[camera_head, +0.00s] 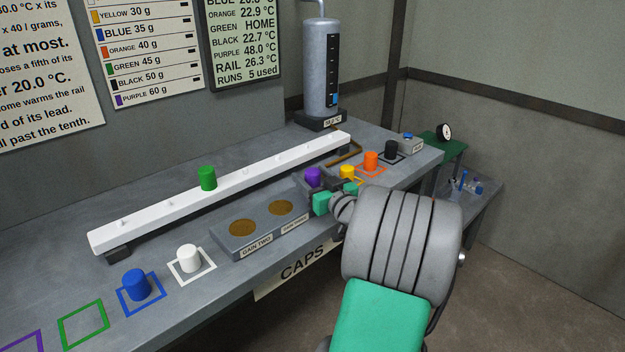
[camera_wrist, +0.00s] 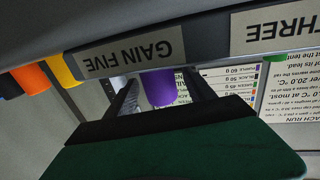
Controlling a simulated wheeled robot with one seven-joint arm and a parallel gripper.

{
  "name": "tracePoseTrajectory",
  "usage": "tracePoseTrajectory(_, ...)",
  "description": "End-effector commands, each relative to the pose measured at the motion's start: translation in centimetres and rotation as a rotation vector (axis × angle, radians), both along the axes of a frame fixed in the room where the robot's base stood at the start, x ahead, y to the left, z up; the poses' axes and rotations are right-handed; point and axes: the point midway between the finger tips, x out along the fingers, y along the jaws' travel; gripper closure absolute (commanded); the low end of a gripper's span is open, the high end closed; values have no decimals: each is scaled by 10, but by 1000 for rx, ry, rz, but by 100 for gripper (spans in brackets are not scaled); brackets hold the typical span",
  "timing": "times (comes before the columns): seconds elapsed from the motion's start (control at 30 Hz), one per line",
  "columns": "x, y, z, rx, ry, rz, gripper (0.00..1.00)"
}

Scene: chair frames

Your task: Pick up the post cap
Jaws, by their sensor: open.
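Several coloured caps are in view, and none is visibly marked as the post cap. A purple cap (camera_head: 313,176) stands at the back of a grey block on the bench. In the wrist view the purple cap (camera_wrist: 159,88) appears between the two dark fingers of my gripper (camera_wrist: 162,92), just past the upside-down "GAIN FIVE" label (camera_wrist: 130,57). The fingers are apart, with a gap visible on each side of the cap. In the head view my gripper (camera_head: 326,190) is right at the purple cap, and my arm partly hides the block.
A green cap (camera_head: 207,178) sits on the white rail (camera_head: 240,190). Yellow (camera_head: 347,172), orange (camera_head: 371,160) and black (camera_head: 391,149) caps stand to the right. White (camera_head: 189,258) and blue (camera_head: 136,284) caps stand front left. A grey cylinder (camera_head: 321,70) rises behind.

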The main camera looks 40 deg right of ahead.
Motion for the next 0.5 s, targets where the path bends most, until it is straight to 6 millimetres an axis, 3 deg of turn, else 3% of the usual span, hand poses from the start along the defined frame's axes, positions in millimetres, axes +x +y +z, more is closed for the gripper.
tracePoseTrajectory(0.07,0,0,0,0,0,1,38)
tracePoseTrajectory(0.5,0,1,-1,0,1,2,74)
